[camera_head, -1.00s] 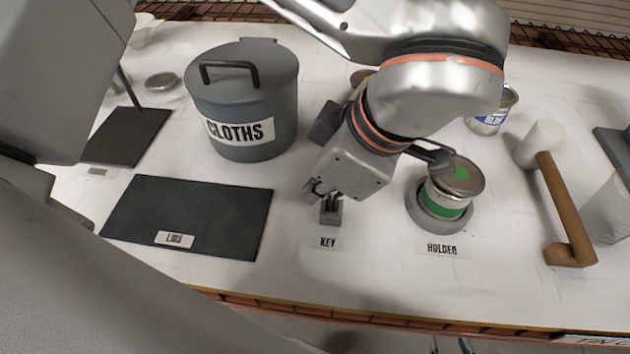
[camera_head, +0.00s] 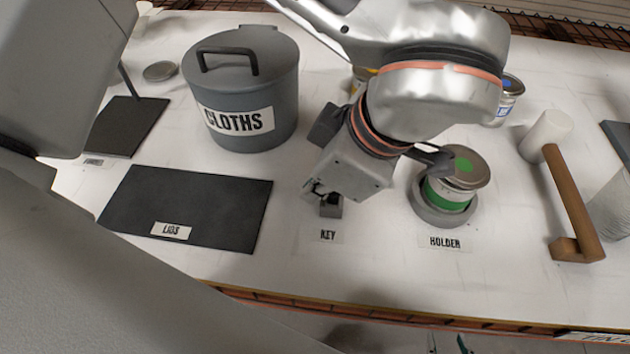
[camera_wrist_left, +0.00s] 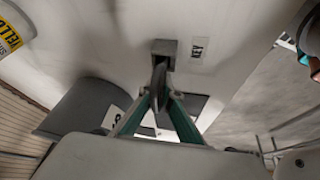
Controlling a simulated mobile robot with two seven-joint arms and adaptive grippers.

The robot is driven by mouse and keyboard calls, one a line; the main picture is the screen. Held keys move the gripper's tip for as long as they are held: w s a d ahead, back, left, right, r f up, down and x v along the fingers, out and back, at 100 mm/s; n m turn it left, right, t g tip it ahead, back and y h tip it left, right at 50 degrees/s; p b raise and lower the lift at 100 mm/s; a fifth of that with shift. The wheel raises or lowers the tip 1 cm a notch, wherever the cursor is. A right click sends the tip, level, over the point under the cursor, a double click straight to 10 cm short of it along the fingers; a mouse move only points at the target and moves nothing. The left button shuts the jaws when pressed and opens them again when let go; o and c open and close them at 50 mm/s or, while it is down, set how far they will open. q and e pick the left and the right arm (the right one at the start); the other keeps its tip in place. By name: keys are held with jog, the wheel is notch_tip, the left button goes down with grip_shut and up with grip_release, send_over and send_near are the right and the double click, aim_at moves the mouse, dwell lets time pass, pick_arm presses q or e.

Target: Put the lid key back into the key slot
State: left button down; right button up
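The grey key slot block (camera_head: 331,209) stands on the table behind its KEY label (camera_head: 327,235). In the left wrist view, the dark lid key (camera_wrist_left: 158,82) runs from my left fingertips to the slot block (camera_wrist_left: 165,46). Its end is at the slot opening; I cannot tell how deep it sits. My left gripper (camera_head: 318,192) is right at the block, its teal fingers (camera_wrist_left: 160,98) closed on the key from both sides. My right gripper (camera_head: 448,345) barely shows at the bottom edge, off the table, with teal fingertips apart; no object shows between them.
A green-labelled tin (camera_head: 447,194) sits in the holder ring (camera_head: 420,209) to the right. A wooden-handled mallet (camera_head: 570,190) lies farther right. A dark lids mat (camera_head: 190,203) and a grey cloths bin (camera_head: 265,100) are to the left. The table front edge is near.

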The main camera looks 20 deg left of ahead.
pick_arm(q)
jog(key=c, duration=2.2)
grip_release()
jog(key=v, duration=1.2)
